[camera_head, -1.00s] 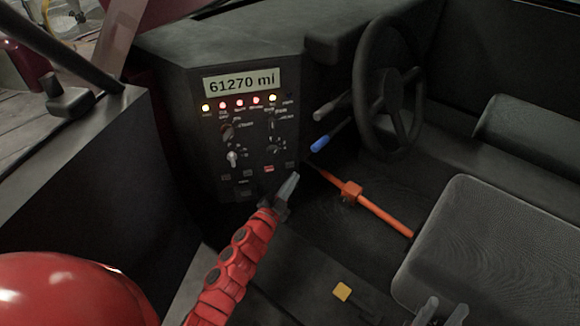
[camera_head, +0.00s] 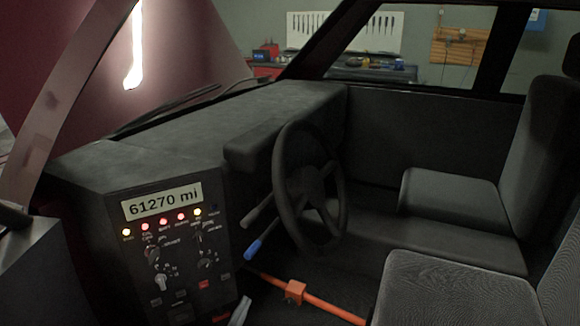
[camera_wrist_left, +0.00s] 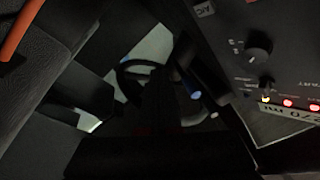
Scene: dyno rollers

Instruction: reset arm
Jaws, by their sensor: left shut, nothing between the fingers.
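My left gripper (camera_head: 240,312) shows only as a grey tip at the bottom edge of the head view, just right of the lower part of the control panel (camera_head: 128,273). It is shut and empty; the rest of that arm is out of the frame. The panel carries a display reading 61270 mi (camera_head: 162,201), a row of lit lamps and several knobs. In the left wrist view the panel (camera_wrist_left: 285,45) is at the upper right, with a knob (camera_wrist_left: 259,47) close by. My right gripper is not in view.
The steering wheel (camera_head: 279,190) stands right of the panel, with a blue-tipped lever (camera_head: 254,249) beside it. An orange bar (camera_head: 330,306) runs along the floor below. Black seats (camera_head: 447,290) fill the right side. A workshop wall with tools (camera_head: 375,32) is behind.

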